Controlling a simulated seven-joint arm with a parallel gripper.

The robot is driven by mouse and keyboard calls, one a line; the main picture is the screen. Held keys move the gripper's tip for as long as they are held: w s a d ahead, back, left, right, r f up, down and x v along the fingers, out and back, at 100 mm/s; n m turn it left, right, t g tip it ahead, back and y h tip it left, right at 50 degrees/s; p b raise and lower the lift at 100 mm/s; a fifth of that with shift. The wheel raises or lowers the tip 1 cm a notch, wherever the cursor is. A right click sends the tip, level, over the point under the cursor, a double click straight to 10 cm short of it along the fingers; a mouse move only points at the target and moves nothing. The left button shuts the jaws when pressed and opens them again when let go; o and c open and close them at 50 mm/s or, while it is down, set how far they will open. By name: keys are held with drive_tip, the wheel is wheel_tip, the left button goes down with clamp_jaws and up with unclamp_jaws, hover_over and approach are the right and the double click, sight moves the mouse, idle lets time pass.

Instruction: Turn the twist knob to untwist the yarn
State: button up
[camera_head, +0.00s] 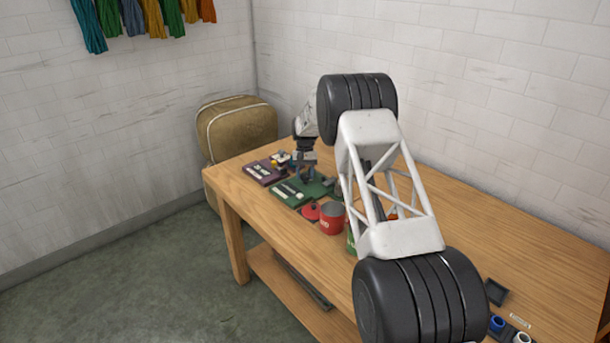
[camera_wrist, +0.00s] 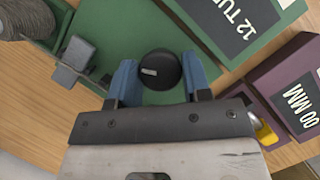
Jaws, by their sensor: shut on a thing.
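The twist knob (camera_wrist: 160,70) is a round black knob with a small pale mark, on a green board (camera_wrist: 120,30) with a dark label (camera_wrist: 236,22). In the wrist view my gripper (camera_wrist: 160,82) has its two blue fingers on either side of the knob, shut on it. In the head view my gripper (camera_head: 308,178) is small and reaches down over the green board (camera_head: 292,192); the knob is hidden there. A grey-brown wound yarn (camera_wrist: 24,16) sits at the top left of the wrist view.
A purple board (camera_head: 264,172) lies left of the green one. A red pot (camera_head: 332,218) and a red lid (camera_head: 310,211) stand close to the front. My arm covers the middle of the wooden table (camera_head: 500,220). A dark tray (camera_head: 497,292) lies at the right.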

drive_tip(key=shift+w+r, duration=0.1)
drive_tip(key=o, duration=0.9)
drive_tip(key=v, duration=0.7)
drive_tip(key=shift+w+r, duration=0.1)
drive_tip(key=shift+r, duration=0.25)
